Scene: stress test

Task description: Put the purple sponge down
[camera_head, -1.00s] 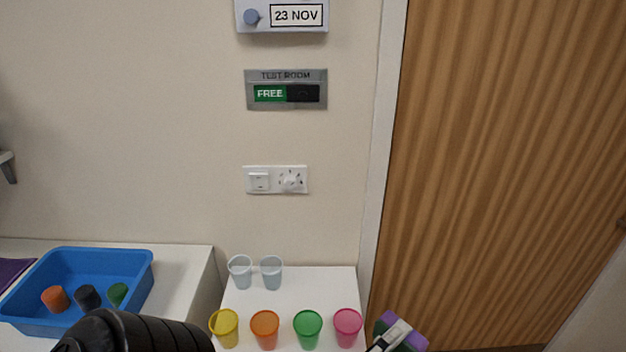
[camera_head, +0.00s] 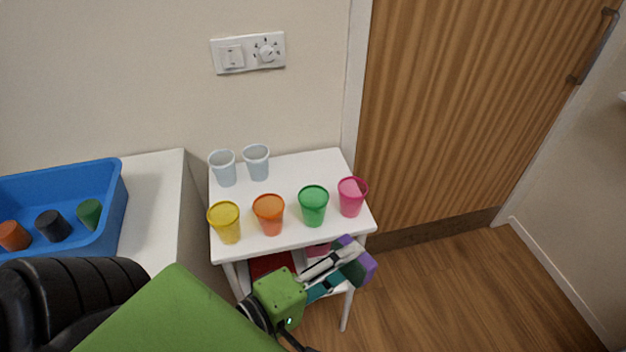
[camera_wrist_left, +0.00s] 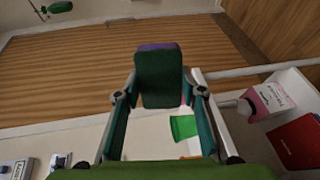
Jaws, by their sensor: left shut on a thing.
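The purple sponge (camera_head: 367,268) has a dark green side and is held in my left gripper (camera_head: 343,257), in front of the small white table's front right corner. In the left wrist view the sponge (camera_wrist_left: 160,78) sits between the two fingers of the left gripper (camera_wrist_left: 158,95), its dark green face towards the camera and purple at its top edge. The fingers are shut on its sides. My right gripper is not in view.
The small white table (camera_head: 290,184) bears yellow (camera_head: 225,222), orange (camera_head: 269,214), green (camera_head: 313,206) and pink (camera_head: 351,197) cups in front, two clear cups (camera_head: 257,162) behind. Its lower shelf holds a red item (camera_head: 270,264). A blue tray (camera_head: 112,205) stands left; wooden floor (camera_head: 450,290) is clear.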

